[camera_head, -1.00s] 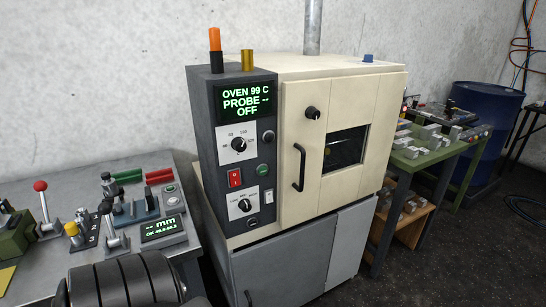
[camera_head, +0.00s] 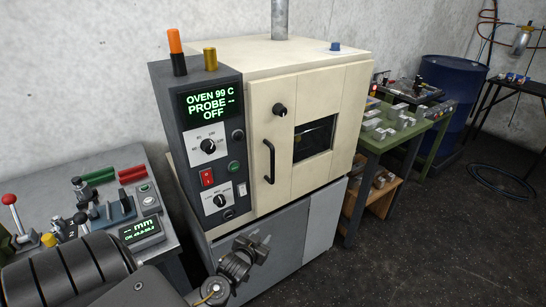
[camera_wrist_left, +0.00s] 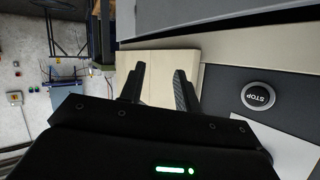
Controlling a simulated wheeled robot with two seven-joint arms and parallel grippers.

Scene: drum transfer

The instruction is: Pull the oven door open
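The cream oven (camera_head: 310,50) has its door (camera_head: 335,165) shut, with a small dark window (camera_head: 313,139). A black upright bar handle (camera_head: 269,162) is on the door's left side, and a black knob (camera_head: 280,110) is above it. My left gripper (camera_head: 262,246) is low in front of the grey lower cabinet, below the handle and apart from it. In the left wrist view its two fingers (camera_wrist_left: 160,88) are spread with nothing between them; a pale surface lies beyond. My right gripper is not in view.
The oven's dark control panel (camera_head: 180,100) reads 99 C and OFF. A grey bench (camera_head: 75,185) with levers stands at left. A green table (camera_head: 385,140) and blue drum (camera_head: 455,90) stand at right. The dark floor at lower right is clear.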

